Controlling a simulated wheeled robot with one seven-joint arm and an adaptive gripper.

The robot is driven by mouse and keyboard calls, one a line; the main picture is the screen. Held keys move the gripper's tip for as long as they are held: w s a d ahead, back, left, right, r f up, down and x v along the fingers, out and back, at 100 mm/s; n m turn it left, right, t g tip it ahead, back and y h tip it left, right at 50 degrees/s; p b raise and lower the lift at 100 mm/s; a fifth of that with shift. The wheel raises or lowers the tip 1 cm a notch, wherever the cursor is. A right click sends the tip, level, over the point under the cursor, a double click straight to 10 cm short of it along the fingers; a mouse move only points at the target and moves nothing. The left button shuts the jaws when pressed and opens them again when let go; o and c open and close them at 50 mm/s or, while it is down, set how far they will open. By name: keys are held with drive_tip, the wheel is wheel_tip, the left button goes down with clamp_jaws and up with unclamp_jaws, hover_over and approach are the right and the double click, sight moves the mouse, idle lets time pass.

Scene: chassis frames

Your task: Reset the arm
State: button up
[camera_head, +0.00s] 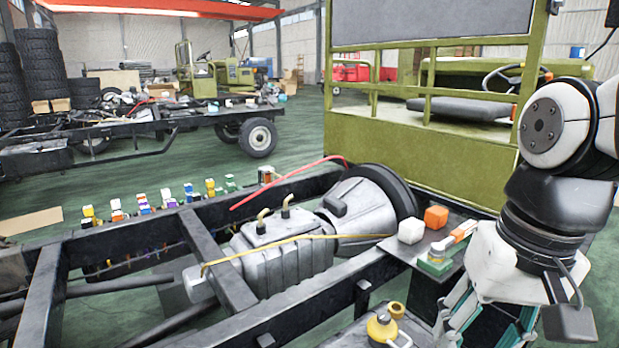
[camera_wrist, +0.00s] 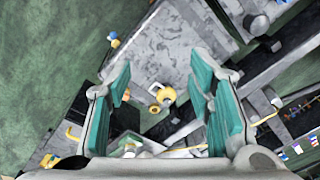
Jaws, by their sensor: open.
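My arm comes in from the right in the head view and bends down. My gripper (camera_head: 482,326) hangs at the lower right, beside the chassis, and its fingertips run toward the bottom edge of the picture. The wrist view shows my gripper (camera_wrist: 160,75) with its two teal-padded fingers spread wide and nothing held between them. Beyond the fingers, in the gap, lies a grey surface with a small yellow part (camera_wrist: 167,94) on it, well below the fingertips.
A dark plate by my gripper bears a white block (camera_head: 411,231), an orange block (camera_head: 436,217) and small parts. A yellow-topped can (camera_head: 382,328) stands on a lower surface. The chassis beam (camera_head: 215,338), gearbox (camera_head: 285,247) and green cab (camera_head: 420,155) are close by.

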drive_tip(key=s+f+n, duration=0.2)
drive_tip(key=s, duration=0.9)
wheel_tip(320, 180, up, 15)
drive_tip(key=t+p, duration=0.3)
drive_tip(key=p, duration=1)
drive_tip(key=shift+w+d+f+h+p, duration=0.15)
drive_tip(key=shift+w+d+h+p, duration=0.2)
drive_tip(key=shift+h, duration=0.05)
